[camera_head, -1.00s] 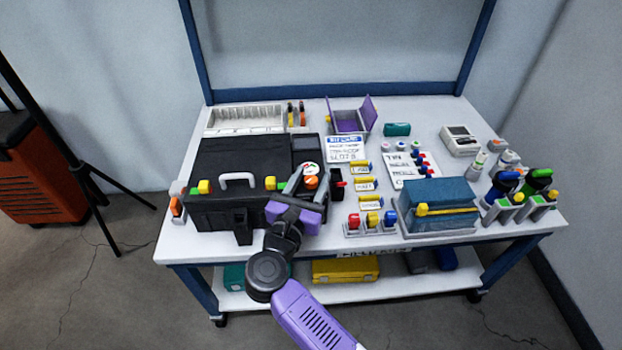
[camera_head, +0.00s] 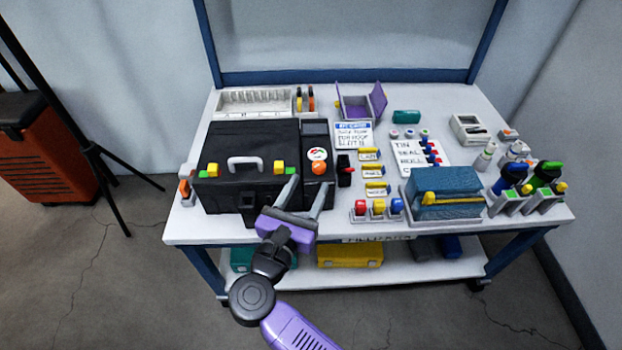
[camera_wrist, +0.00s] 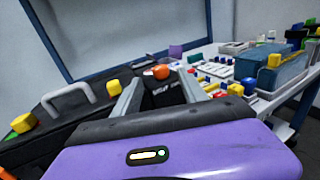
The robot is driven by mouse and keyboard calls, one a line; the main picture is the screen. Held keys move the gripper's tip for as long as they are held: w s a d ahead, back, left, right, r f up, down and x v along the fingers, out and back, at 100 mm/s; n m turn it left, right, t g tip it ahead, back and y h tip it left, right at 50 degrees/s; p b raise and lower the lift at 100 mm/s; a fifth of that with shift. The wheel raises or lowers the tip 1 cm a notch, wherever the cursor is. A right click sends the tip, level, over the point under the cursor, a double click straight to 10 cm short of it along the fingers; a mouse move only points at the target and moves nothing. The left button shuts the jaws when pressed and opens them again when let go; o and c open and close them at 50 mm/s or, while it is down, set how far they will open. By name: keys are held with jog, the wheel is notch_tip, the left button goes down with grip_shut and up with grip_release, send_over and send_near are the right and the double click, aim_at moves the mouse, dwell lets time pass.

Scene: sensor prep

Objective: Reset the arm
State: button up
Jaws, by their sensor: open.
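My gripper (camera_head: 306,200) is open and empty, its two grey fingers apart in front of the black case (camera_head: 235,195). The case is shut, with a pale handle (camera_head: 245,162) and yellow-green latches on top. A black panel with an orange knob (camera_head: 319,168) and a round dial (camera_head: 316,154) stands at the case's right side, just beyond the fingertips. In the wrist view the orange knob (camera_wrist: 161,72) shows beyond and between the open fingers. My purple arm reaches up from the bottom of the head view.
The white bench (camera_head: 190,225) also holds a blue box with a yellow bar (camera_head: 450,192), red, yellow and blue knobs (camera_head: 378,206), labels, a purple open box (camera_head: 360,105) and bottles. A yellow case (camera_head: 350,254) lies on the lower shelf. An orange cabinet (camera_head: 45,150) and tripod stand left.

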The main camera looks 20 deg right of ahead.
dwell(0.5)
jog(key=s+d+r+n+t+y, duration=0.1)
jog(key=s+d+n+t, duration=0.2)
jog(key=s+n, duration=0.5)
jog(key=s+d+r+n+t+y, duration=0.1)
jog(key=s+d+n+t+y, duration=0.15)
jog(key=s+n, duration=0.55)
jog(key=s+n+g+y, duration=0.4)
jog(key=s+n+y, duration=0.4)
jog(key=s+n, duration=1.7)
notch_tip(320, 180, up, 16)
jog(key=w+n+p, duration=0.3)
jog(key=p, duration=1.3)
jog(key=shift+a+p, duration=0.2)
jog(key=shift+p, duration=0.1)
